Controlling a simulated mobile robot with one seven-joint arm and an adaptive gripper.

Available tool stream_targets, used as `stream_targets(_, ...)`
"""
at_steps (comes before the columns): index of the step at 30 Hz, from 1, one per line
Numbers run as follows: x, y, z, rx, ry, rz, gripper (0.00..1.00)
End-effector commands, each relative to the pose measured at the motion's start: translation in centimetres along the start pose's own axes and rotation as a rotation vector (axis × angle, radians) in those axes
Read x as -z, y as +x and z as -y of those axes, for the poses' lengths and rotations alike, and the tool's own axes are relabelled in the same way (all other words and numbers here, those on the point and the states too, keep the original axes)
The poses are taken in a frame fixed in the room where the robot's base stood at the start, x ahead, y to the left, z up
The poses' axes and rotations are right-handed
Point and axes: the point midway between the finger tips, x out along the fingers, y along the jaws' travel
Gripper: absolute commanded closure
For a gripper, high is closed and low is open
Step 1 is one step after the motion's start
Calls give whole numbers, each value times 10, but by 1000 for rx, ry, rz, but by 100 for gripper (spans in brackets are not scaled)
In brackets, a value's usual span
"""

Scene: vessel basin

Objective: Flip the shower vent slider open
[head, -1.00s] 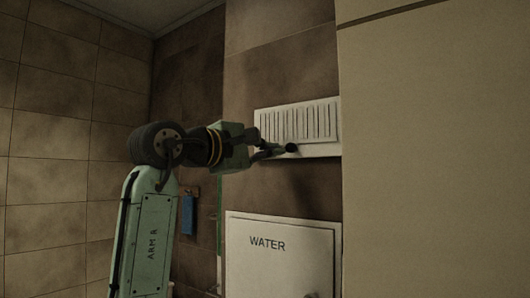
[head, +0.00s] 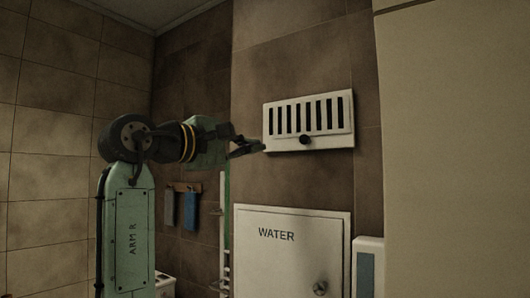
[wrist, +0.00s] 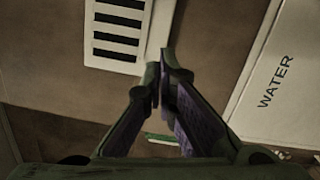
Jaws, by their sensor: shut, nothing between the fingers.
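The white shower vent (head: 343,141) is on the brown tiled wall, with a row of dark open slots. It also shows at the top of the wrist view (wrist: 93,52). Its black slider knob (head: 305,139) sticks out below the slots, near the middle of the vent's lower edge. I cannot make out the knob in the wrist view. My gripper (head: 260,147) is at the vent's lower left corner in the head view, apart from the knob. In the wrist view my gripper (wrist: 161,72) has its fingertips together, with nothing between them.
A white panel marked WATER (head: 283,260) with a round knob (head: 320,288) is below the vent. A pale partition (head: 460,150) stands at the right. Blue and grey towels (head: 190,210) hang at the back.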

Motion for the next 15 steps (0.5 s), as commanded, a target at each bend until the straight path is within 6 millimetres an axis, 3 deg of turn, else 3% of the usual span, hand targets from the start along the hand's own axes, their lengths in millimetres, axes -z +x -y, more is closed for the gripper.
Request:
stream_targets(6, 0, -39, 1, -1, 1, 0, 100)
stream_targets(15, -1, -53, 0, 0, 0, 2, 100)
